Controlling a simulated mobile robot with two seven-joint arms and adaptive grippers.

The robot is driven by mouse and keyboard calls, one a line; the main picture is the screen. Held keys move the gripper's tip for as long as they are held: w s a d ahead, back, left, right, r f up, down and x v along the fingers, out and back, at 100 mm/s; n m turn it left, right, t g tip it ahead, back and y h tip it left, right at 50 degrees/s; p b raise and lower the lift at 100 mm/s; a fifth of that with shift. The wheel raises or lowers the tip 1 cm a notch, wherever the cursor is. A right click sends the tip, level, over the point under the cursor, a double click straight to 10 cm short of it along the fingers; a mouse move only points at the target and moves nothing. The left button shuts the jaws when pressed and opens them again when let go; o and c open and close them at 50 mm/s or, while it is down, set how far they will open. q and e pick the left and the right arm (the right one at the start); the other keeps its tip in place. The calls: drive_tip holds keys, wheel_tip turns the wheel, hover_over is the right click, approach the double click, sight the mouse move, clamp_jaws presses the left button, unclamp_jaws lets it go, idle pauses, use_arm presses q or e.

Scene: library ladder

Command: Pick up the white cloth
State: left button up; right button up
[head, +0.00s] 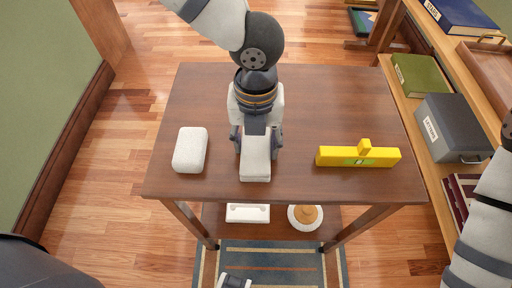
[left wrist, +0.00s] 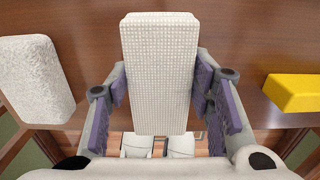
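The white cloth (head: 256,165) is a folded, woven-textured block near the front middle of the brown table (head: 300,105). My left gripper (head: 256,145) reaches down over it from behind. In the left wrist view the cloth (left wrist: 160,75) lies between the purple finger pads of my left gripper (left wrist: 160,90), which press against its two long sides. I cannot tell whether the cloth is clear of the tabletop. My right arm shows at the right edge of the head view, but its gripper is out of view.
A white rough-textured block (head: 190,150) lies left of the cloth; a yellow level-like bar (head: 358,157) lies right. The lower shelf holds a white tray-like piece (head: 248,213) and a round white-and-wood item (head: 305,216). A bookshelf with a grey box (head: 452,128) stands at right.

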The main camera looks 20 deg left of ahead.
sight(257, 143)
use_arm(q)
drive_tip(key=shift+c, duration=0.2)
drive_tip(key=shift+r, duration=0.3)
wheel_tip(257, 143, up, 3)
drive_tip(key=shift+s+d+r+p, duration=0.1)
drive_tip(key=shift+r+p, duration=0.05)
drive_tip(key=shift+p, duration=0.2)
drive_tip(key=s+d+r+p, duration=0.1)
drive_tip(key=s+d+r, duration=0.1)
drive_tip(key=s+r, duration=0.2)
drive_tip(key=s+d+r+p, duration=0.1)
drive_tip(key=s+d+r, duration=0.1)
drive_tip(key=s+r, duration=0.3)
drive_tip(key=s, duration=0.4)
drive_tip(key=shift+d, duration=0.3)
use_arm(e)
drive_tip(key=shift+t, duration=0.8)
drive_tip(key=w+r, duration=0.3)
drive_tip(key=shift+w+r, duration=0.2)
drive_tip(key=shift+w, duration=0.1)
use_arm(q)
drive_tip(key=shift+o, duration=0.6)
drive_tip(key=shift+d, duration=0.1)
drive_tip(key=shift+c, duration=0.5)
